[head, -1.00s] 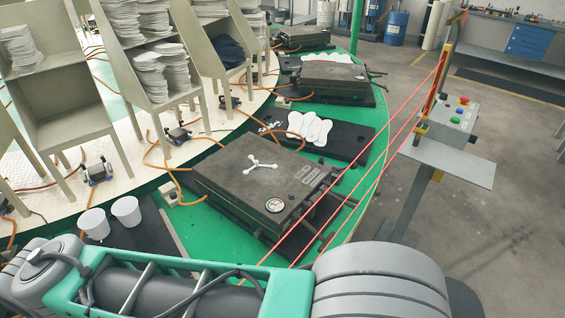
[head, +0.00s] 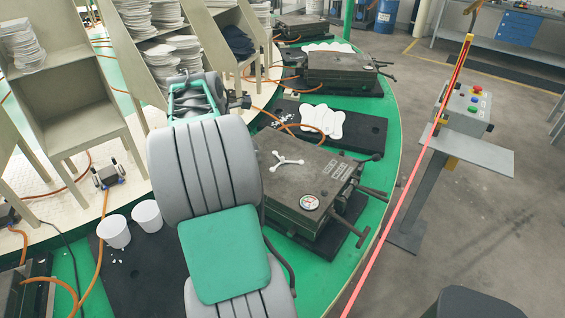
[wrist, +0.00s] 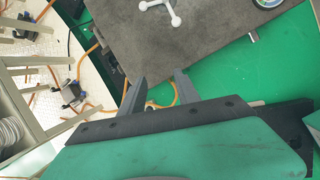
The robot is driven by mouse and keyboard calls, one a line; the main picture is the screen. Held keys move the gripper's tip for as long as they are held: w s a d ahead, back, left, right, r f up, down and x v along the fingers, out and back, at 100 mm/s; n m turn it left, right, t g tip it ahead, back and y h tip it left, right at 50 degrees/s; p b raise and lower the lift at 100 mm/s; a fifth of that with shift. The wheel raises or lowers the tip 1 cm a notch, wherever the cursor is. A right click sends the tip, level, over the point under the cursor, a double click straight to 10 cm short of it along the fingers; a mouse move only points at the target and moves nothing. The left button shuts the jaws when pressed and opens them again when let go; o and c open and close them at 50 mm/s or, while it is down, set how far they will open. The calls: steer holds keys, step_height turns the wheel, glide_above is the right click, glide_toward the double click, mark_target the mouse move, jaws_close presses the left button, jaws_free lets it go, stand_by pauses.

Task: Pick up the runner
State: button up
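The runner (head: 287,161), a small white three-armed piece, lies on the dark lid of the nearest mould (head: 325,166). In the wrist view the runner (wrist: 160,11) shows at the top edge, partly cut off, on the mould lid (wrist: 205,30). My gripper (wrist: 158,82) is open, its two grey fingers apart with nothing between them. In the picture its fingertips lie below the runner, near the lid's lower edge; the height gap cannot be told. In the head view my arm covers the mould's left part, and the fingers cannot be made out.
Two white cups (head: 113,231) stand on a dark mat at left. White insoles (head: 322,121) lie on a dark plate behind the mould. Racks (head: 75,95) stand at left. A red line and a control post (head: 465,108) are at right. Orange hoses cross the green table.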

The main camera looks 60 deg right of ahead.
mark_target(282, 157)
steer(key=s+d+f+n, duration=0.1)
steer(key=s+d, duration=0.1)
steer(key=d, duration=0.1)
steer(key=s+d+n+g, duration=0.1)
steer(key=s+d, duration=0.2)
steer(key=s+d+f, duration=0.1)
steer(key=s+d, duration=0.1)
steer(key=d, duration=0.2)
steer(key=shift+s+f+n, duration=0.25)
steer(key=shift+f+n, duration=0.05)
steer(key=shift+n, duration=0.1)
steer(key=x, duration=0.7)
steer(key=shift+s+d+f+p, duration=0.1)
steer(key=shift+s+d+p, duration=0.2)
steer(key=shift+s+p, duration=0.1)
steer(key=shift+a, duration=0.1)
jaws_close()
